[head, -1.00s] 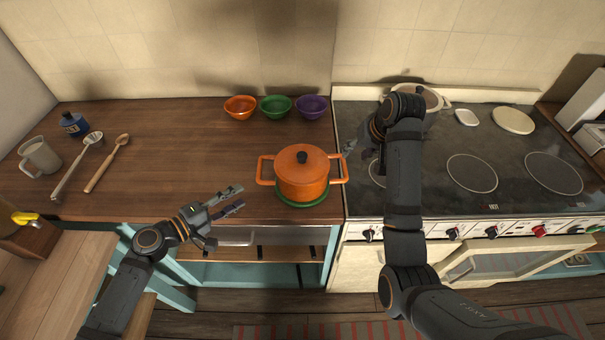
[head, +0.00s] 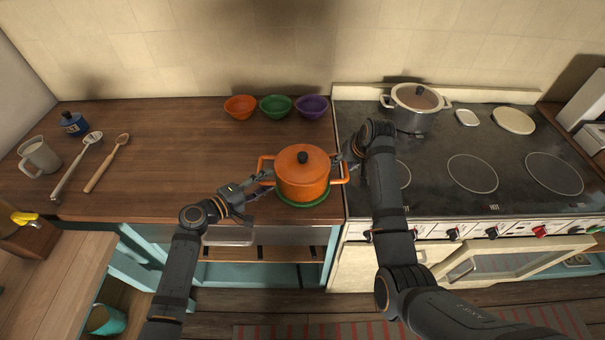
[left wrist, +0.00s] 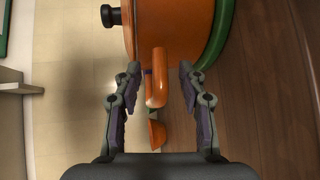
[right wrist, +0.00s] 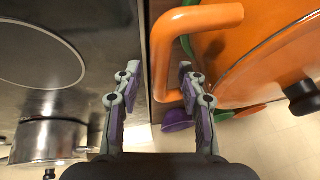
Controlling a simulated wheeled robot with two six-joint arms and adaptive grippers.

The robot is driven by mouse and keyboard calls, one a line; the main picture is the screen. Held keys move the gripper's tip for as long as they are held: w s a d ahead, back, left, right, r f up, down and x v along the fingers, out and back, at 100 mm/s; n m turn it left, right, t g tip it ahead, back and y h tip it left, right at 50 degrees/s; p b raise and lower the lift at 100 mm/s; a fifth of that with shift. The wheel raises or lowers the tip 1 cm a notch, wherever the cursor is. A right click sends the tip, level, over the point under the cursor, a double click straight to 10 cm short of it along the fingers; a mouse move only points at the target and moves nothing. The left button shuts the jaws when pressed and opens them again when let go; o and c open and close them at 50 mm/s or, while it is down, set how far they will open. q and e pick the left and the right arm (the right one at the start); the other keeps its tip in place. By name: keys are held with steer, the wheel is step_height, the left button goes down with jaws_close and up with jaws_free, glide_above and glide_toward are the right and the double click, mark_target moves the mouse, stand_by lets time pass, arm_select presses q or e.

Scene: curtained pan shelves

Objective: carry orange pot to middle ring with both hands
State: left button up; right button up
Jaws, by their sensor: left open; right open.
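The orange pot (head: 302,178) stands upright on a green mat (head: 305,201) at the counter's right end, lid on with a black knob. Its loop handles point left and right. My left gripper (head: 262,183) is open at the left handle; in the left wrist view that handle (left wrist: 160,80) lies between the open fingers (left wrist: 159,85). My right gripper (head: 347,165) is open at the right handle; in the right wrist view that handle (right wrist: 172,60) reaches between the fingertips (right wrist: 158,80), nearer the right finger. The middle ring (head: 472,174) on the stove is bare.
A white lid-like disc (head: 513,120) and a small white dish (head: 466,117) lie behind the rings. Orange, green and purple bowls (head: 276,107) stand behind the orange pot.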

arm_select(q)
jaws_close()
arm_select(e)
jaws_close()
